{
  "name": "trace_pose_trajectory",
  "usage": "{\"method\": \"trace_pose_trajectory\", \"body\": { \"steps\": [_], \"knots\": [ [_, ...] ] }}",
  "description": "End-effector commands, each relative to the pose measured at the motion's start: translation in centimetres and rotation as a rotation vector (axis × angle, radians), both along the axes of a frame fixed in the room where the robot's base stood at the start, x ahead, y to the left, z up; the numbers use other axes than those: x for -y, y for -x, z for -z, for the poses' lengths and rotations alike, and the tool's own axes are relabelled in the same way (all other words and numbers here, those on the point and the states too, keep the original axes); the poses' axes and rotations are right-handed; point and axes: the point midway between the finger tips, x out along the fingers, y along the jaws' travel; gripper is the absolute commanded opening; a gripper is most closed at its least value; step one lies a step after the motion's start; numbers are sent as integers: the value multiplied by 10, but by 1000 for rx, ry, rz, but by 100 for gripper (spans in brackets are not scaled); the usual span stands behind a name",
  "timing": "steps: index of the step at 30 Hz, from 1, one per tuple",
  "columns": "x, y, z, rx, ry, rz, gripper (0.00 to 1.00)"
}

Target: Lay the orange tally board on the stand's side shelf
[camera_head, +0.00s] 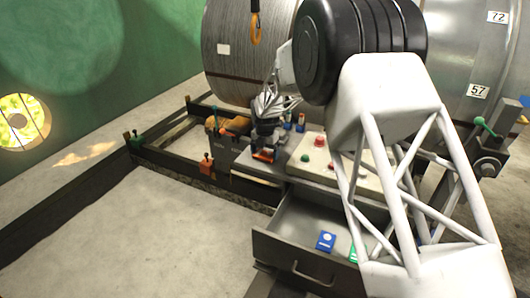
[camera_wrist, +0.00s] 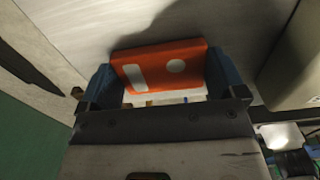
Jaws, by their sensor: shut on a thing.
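The orange tally board (camera_wrist: 165,66), with a white bar and a white round spot, is held across the blue fingertips of my gripper (camera_wrist: 163,82) in the wrist view. In the head view my gripper (camera_head: 265,150) points down, with a bit of the board (camera_head: 263,156) showing under it. It is over or at the grey side shelf (camera_head: 250,170), to the left of the stand's pale top (camera_head: 318,160). I cannot tell whether the board touches the shelf. My wrist hides part of the shelf.
The stand's drawer (camera_head: 303,258) is open, with a blue tally board (camera_head: 326,241) and a green one (camera_head: 357,254) inside. Red buttons (camera_head: 318,141) rise from the pale top. A large cable drum (camera_head: 235,60) and a hanging orange hook (camera_head: 255,27) are behind.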

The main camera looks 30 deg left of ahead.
Motion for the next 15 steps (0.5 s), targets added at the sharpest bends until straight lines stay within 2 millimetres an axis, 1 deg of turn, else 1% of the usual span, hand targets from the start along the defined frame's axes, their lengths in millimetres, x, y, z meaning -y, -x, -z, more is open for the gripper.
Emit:
{"method": "trace_pose_trajectory", "body": {
  "steps": [6,7,8,9,15],
  "knots": [
    [0,0,3,0,0,0,67],
    [0,0,3,0,0,0,92],
    [0,0,3,0,0,0,97],
    [0,0,3,0,0,0,100],
    [0,0,2,0,0,0,100]
  ]
}}
